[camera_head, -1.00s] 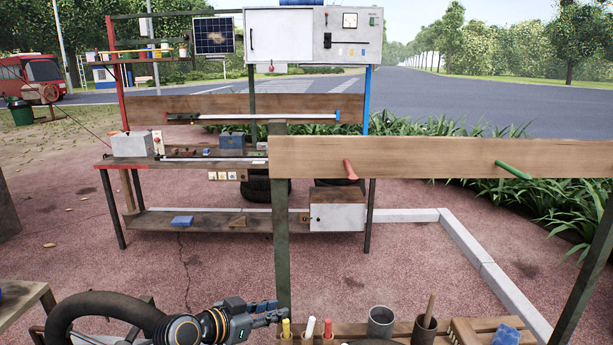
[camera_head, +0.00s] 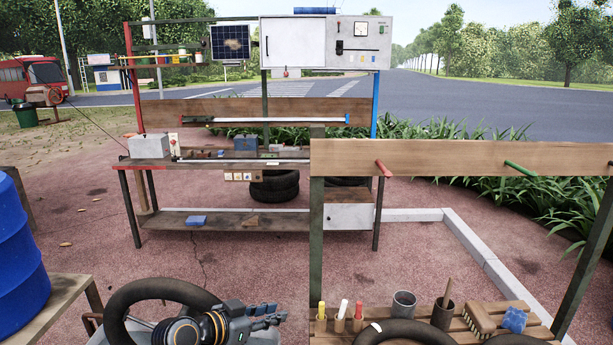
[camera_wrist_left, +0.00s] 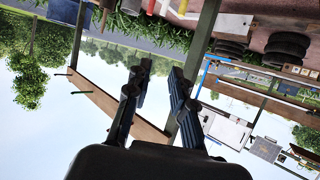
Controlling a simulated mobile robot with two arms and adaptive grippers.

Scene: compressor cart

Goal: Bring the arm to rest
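My left gripper (camera_head: 279,314) is low in the middle of the head view, its fingers pointing right. It is left of the near rack's post (camera_head: 317,240). In the left wrist view my left gripper (camera_wrist_left: 160,78) shows two dark fingers standing apart, with nothing between them. That view is upside down, with sky and trees behind the fingers. My right gripper is in neither view.
A slatted bench with chalk sticks (camera_head: 343,309), a grey cup (camera_head: 404,304) and a brush (camera_head: 478,318) is right of the gripper. A black tyre (camera_head: 125,310) is behind my left arm. A blue barrel (camera_head: 20,260) stands left. Open paving lies before the far workbench (camera_head: 205,230).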

